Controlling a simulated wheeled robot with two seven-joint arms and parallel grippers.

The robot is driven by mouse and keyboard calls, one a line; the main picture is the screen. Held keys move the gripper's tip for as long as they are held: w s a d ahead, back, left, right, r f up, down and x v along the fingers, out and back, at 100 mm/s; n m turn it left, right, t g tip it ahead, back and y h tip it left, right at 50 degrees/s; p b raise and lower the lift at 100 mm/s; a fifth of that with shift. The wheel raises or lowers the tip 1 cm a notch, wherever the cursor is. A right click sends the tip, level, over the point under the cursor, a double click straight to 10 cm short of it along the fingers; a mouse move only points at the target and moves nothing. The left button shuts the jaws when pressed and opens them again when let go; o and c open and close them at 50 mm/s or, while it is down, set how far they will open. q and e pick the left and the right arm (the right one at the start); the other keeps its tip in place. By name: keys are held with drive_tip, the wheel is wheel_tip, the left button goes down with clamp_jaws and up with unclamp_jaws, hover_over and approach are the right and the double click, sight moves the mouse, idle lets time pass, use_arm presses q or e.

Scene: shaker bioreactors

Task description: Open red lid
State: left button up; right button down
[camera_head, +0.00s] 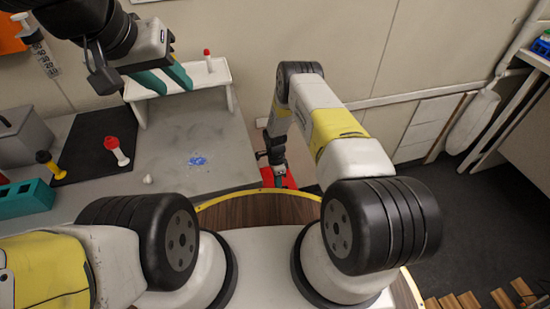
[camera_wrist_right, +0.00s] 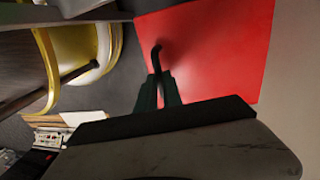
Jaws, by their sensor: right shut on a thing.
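The red lid (camera_wrist_right: 222,50) is a flat red panel filling the upper right of the right wrist view. In the head view only a small part of the red lid (camera_head: 289,181) shows beside my right gripper (camera_head: 277,166). In the right wrist view my right gripper (camera_wrist_right: 159,90) is shut on a thin black hooked handle (camera_wrist_right: 156,54) at the lid's left edge. Whether the lid is tilted is hard to tell. My left gripper (camera_head: 172,86) is over the white stand at the upper left, with its two teal fingers apart and nothing between them.
A grey table (camera_head: 215,140) carries a white stand (camera_head: 219,75) with a red-capped tube (camera_head: 208,60), a black mat (camera_head: 90,155), a teal rack (camera_head: 25,198) and a grey box (camera_head: 20,135). Dark floor (camera_head: 480,200) is open at the right, with wooden slats (camera_head: 470,300) low down.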

drive_tip(key=shift+w+r, duration=0.1)
idle(0.3)
drive_tip(key=shift+w+r, duration=0.2)
drive_tip(key=shift+r, duration=0.25)
drive_tip(key=w+a+r, duration=0.1)
drive_tip(key=w+r, duration=0.5)
drive_tip(key=r, duration=0.1)
drive_tip(key=shift+w+a, duration=0.25)
drive_tip(key=shift+w, duration=0.1)
drive_tip(key=shift+r, duration=0.1)
drive_tip(key=c, duration=1.5)
unclamp_jaws()
drive_tip(key=shift+w, duration=0.1)
drive_tip(key=shift+s, duration=0.2)
